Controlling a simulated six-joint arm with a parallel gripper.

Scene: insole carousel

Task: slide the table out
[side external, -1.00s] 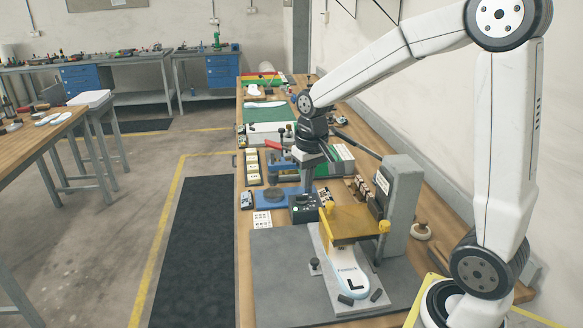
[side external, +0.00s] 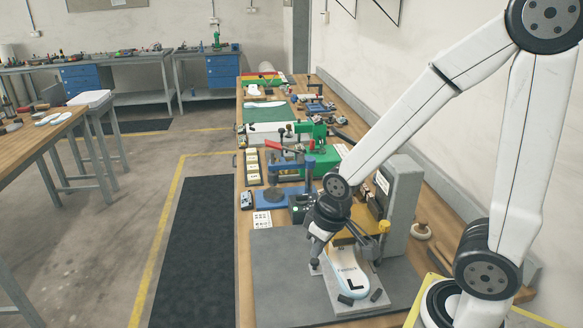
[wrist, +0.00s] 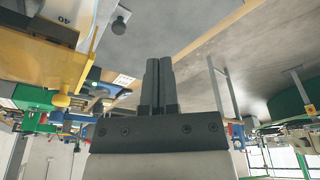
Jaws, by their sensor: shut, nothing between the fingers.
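The sliding table (side external: 345,305) lies on the grey base plate in front of the press, under the yellow press plate. A white insole (side external: 349,282) lies on it; part of it also shows in the wrist view (wrist: 62,18). A dark knob (wrist: 119,24) stands at the table's side in the wrist view. My gripper (side external: 316,262) points down beside the table at that knob, which it largely hides in the side view. In the wrist view its fingers (wrist: 158,62) are shut together, empty, with the knob ahead and to their left.
The yellow press plate (wrist: 40,55) is close on the left in the wrist view. The grey press column (side external: 403,205) stands behind the table. A blue fixture (side external: 272,197) and a dark control box (side external: 300,208) are farther along the bench. The grey base plate (side external: 280,290) is clear at left.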

